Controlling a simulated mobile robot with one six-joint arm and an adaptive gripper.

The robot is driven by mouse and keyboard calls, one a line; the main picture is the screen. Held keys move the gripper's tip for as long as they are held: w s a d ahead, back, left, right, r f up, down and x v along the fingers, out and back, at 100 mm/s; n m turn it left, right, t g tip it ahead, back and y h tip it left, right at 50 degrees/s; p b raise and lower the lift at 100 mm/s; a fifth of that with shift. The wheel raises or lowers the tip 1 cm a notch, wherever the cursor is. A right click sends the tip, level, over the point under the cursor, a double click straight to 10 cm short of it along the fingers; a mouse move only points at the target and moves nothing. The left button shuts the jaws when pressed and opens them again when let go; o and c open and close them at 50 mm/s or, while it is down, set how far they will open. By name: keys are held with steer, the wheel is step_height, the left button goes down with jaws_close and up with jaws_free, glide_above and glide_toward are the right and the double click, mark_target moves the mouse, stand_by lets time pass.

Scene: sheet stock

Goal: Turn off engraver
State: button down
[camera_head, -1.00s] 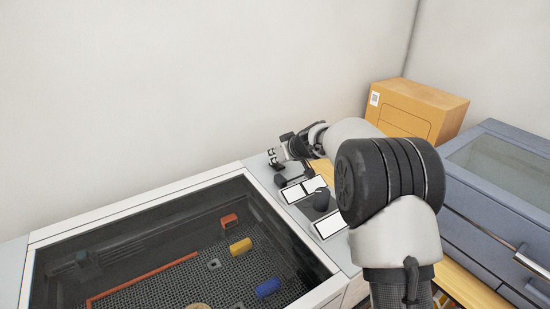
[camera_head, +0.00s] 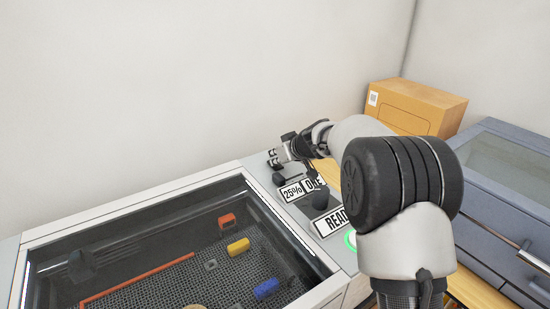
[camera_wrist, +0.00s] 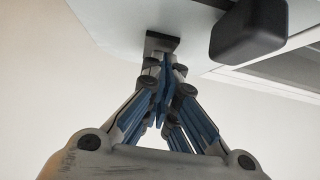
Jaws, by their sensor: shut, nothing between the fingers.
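The engraver (camera_head: 137,206) is a pale machine with a dark glass lid at the lower left of the head view. Its control panel on the right has lit displays: one reads "25%" (camera_head: 292,192), and a larger one starting "READ" (camera_head: 329,223) is partly hidden by my arm. A green-lit ring (camera_head: 350,240) shows beside my arm. My gripper (camera_head: 272,160) is shut and empty at the panel's far end. In the wrist view its fingertips (camera_wrist: 164,62) are at a dark square piece (camera_wrist: 162,42) on the panel; I cannot tell whether they touch it.
Black knobs stand on the panel, one (camera_wrist: 250,30) close beside my gripper in the wrist view. Colored blocks, including a yellow one (camera_head: 238,246), lie under the lid. A cardboard box (camera_head: 415,105) and a blue-grey cabinet (camera_head: 500,205) stand to the right. The wall is behind.

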mark_target(276, 168)
steer(key=r, duration=0.1)
steer(key=r+p, duration=0.1)
steer(key=r, duration=0.1)
steer(key=r+p, duration=0.1)
steer(key=r, duration=0.1)
steer(key=shift+s+d, duration=0.15)
steer(key=shift+s, duration=0.1)
steer(key=v, duration=0.9)
steer(key=shift+s+d+f, duration=0.2)
steer(key=shift+s+f, duration=0.1)
steer(key=shift+s, duration=0.05)
steer(key=w+r+p, duration=0.1)
steer(key=p, duration=0.7)
steer(key=shift+w+d, duration=0.1)
steer(key=shift+w, duration=0.15)
steer(key=shift+w+f+p, duration=0.1)
steer(key=shift+p, duration=0.45)
steer(key=shift+w+f, duration=0.1)
steer(key=shift+f, duration=0.1)
